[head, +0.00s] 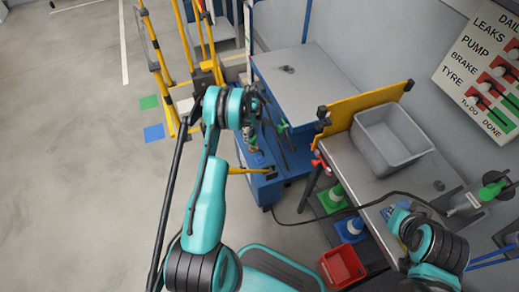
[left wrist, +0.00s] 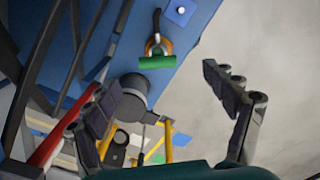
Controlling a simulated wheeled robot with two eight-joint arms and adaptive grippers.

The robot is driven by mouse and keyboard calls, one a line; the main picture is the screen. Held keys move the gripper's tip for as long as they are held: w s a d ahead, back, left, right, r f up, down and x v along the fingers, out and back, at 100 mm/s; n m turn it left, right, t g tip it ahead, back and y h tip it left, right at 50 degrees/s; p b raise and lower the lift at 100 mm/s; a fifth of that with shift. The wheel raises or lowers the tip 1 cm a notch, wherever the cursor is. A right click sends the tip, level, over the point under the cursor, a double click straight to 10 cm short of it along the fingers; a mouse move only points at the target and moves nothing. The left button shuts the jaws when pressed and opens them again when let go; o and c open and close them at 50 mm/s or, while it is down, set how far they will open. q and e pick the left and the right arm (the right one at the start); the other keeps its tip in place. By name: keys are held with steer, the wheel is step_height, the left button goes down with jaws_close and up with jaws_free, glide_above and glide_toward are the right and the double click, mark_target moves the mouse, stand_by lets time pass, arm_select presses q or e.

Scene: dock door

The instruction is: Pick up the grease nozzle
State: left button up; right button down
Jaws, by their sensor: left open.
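I cannot pick out the grease nozzle with certainty. A small dark piece (head: 288,69) lies on the grey top of the blue cart (head: 268,188) in the head view, too small to name. My left gripper (head: 258,108) is beside the cart's front, partly hidden by its own wrist. In the left wrist view its fingers (left wrist: 165,92) are spread apart with nothing gripped. A green-handled fitting (left wrist: 157,62) on the blue surface and a dark grey cylinder (left wrist: 133,88) show beyond the fingers. My right arm is at the lower right of the head view, and its fingers are not clear.
A grey bin (head: 390,140) stands on the right-hand table, with a yellow panel (head: 365,105) at its left edge. A red bin (head: 341,267) is on the floor below. Yellow posts (head: 160,65) stand at the upper left. The floor at far left is clear.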

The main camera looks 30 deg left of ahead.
mark_target(253, 139)
arm_select(q)
step_height(253, 139, down, 4)
steer(key=shift+s+r+b, duration=0.15)
steer(key=shift+r+b, duration=0.1)
steer(key=shift+b, duration=0.2)
steer(key=f+b, duration=0.1)
steer(key=f, duration=0.1)
steer(key=f+b, duration=0.2)
steer(key=f, duration=0.1)
steer(key=shift+w+a+f, duration=0.2)
steer(key=shift+w+f, duration=0.15)
steer(key=shift+r, duration=0.1)
